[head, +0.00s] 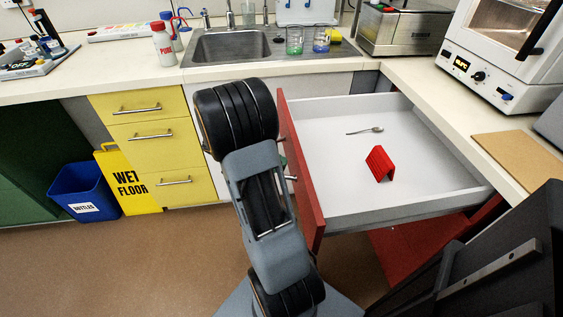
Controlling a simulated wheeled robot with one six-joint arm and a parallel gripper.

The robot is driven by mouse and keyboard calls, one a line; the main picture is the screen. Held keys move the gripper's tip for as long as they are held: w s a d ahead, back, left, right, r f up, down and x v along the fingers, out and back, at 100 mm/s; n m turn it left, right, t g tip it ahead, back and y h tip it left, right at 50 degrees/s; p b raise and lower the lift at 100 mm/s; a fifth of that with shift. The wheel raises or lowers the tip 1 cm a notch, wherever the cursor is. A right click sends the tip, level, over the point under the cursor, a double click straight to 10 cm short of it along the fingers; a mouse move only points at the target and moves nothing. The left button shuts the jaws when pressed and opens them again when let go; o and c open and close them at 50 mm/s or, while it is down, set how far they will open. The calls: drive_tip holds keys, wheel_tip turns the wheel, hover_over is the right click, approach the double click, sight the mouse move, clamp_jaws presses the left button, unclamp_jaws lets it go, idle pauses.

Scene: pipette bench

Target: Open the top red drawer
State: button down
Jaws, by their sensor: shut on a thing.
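The top red drawer (304,178) is pulled far out from the counter on the right, and its pale grey inside shows. A spoon (366,130) and a red ridged, tent-shaped object (380,163) lie apart on the drawer floor. Part of the metal handle (292,178) shows on the outer side of the red front. My arm stands just left of this front and covers most of the handle area. My gripper is hidden behind my arm, so its hold on the handle cannot be seen.
A lower red drawer front (420,245) shows beneath the open drawer. Yellow drawers (150,150), a yellow wet-floor sign (127,182) and a blue bin (85,192) stand at left. The counter holds a sink (232,46) and a white oven (508,50). Brown floor is clear at lower left.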

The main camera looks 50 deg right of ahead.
idle(0.3)
drive_tip(key=c, duration=1.2)
unclamp_jaws()
drive_tip(key=shift+p+v, duration=2.1)
drive_tip(key=shift+v, duration=4.85)
